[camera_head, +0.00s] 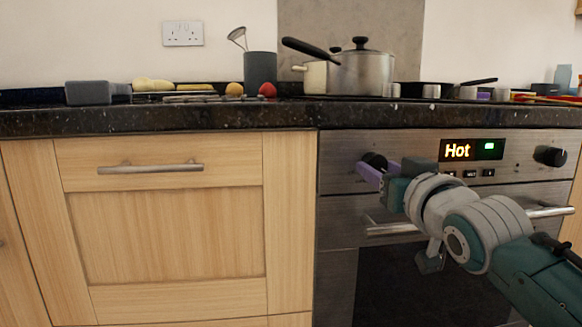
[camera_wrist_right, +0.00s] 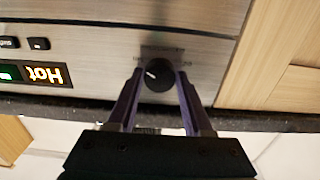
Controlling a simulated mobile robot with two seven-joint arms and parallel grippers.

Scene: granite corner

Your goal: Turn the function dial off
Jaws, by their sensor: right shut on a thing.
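The oven panel carries two black dials. The left dial (camera_head: 374,161) is partly hidden behind my right gripper (camera_head: 376,172). In the right wrist view the same dial (camera_wrist_right: 158,75) sits between the two purple fingers of my right gripper (camera_wrist_right: 158,82), with a white pointer mark on its face. The fingers are shut on the dial. The other dial (camera_head: 549,156) is at the panel's right end, clear of the gripper. The display (camera_head: 471,150) between them reads "Hot" with a green light; it also shows upside down in the right wrist view (camera_wrist_right: 35,73). My left gripper is not in view.
The oven door handle (camera_head: 392,229) runs below the panel, close under my right arm. A wooden cabinet with a drawer handle (camera_head: 150,168) is to the left. Pots (camera_head: 361,73) and other items stand on the dark granite counter (camera_head: 160,118) above.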

